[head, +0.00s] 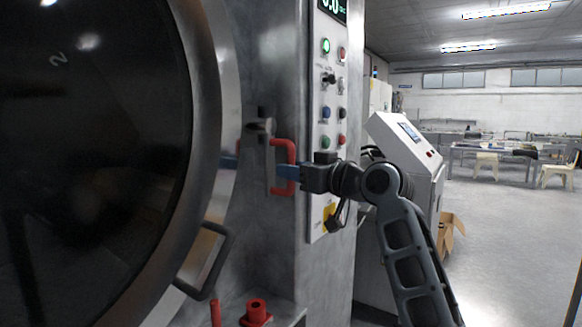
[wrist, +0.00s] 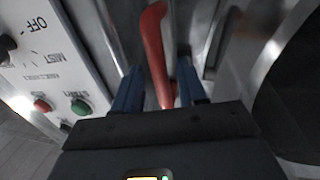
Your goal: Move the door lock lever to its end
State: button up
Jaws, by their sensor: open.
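The door lock lever is a red, bent handle (head: 291,150) on the metal front of the machine, to the right of the round door. In the wrist view the red lever (wrist: 153,42) runs down between the two blue fingers. My gripper (head: 282,171) is at the lever's lower part, coming from the right. Its fingers are open, one on each side of the lever; the wrist view shows the gripper (wrist: 159,88) from behind. Whether either finger touches the lever cannot be told. The lever's lower end is partly hidden by the gripper.
The large round door (head: 205,100) with a dark window fills the left, with a dark grey handle (head: 208,262) low on it. A control panel (head: 325,125) with buttons stands close to the right of the lever. A red fitting (head: 256,312) sits below. Open floor lies at right.

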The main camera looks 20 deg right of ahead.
jog(key=shift+w+a, duration=0.35)
jog(key=shift+w, duration=0.3)
jog(key=shift+c, duration=0.4)
grip_shut()
